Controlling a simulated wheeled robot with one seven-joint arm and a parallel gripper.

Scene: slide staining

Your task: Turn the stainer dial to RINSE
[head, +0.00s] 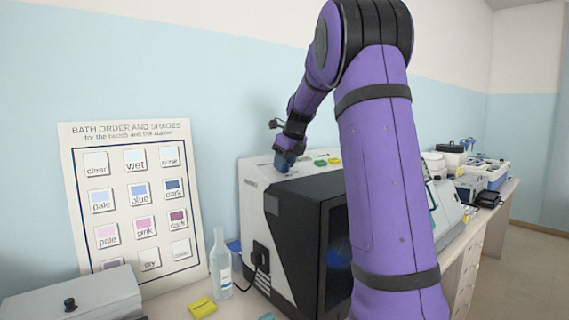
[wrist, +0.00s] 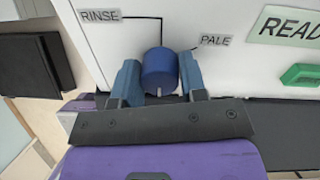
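The stainer (head: 262,205) is a white and black box on the bench in the head view. My gripper (head: 284,163) reaches down onto its top panel and hides the dial there. In the wrist view the dial (wrist: 159,68) is a blue round knob. The fingers of my gripper (wrist: 160,78) stand on either side of it, with no clear gap to the knob. The RINSE label (wrist: 100,16) is at upper left, its line running to the knob's far side. The PALE label (wrist: 215,40) is to the right. The knob's pointer setting is not clear.
A green button (wrist: 303,75) and a large label starting READ (wrist: 290,26) lie right of the dial. A bath-order chart (head: 135,200), a clear bottle (head: 221,262), a yellow block (head: 202,307) and a grey box (head: 75,300) are left of the stainer. More equipment stands behind my arm.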

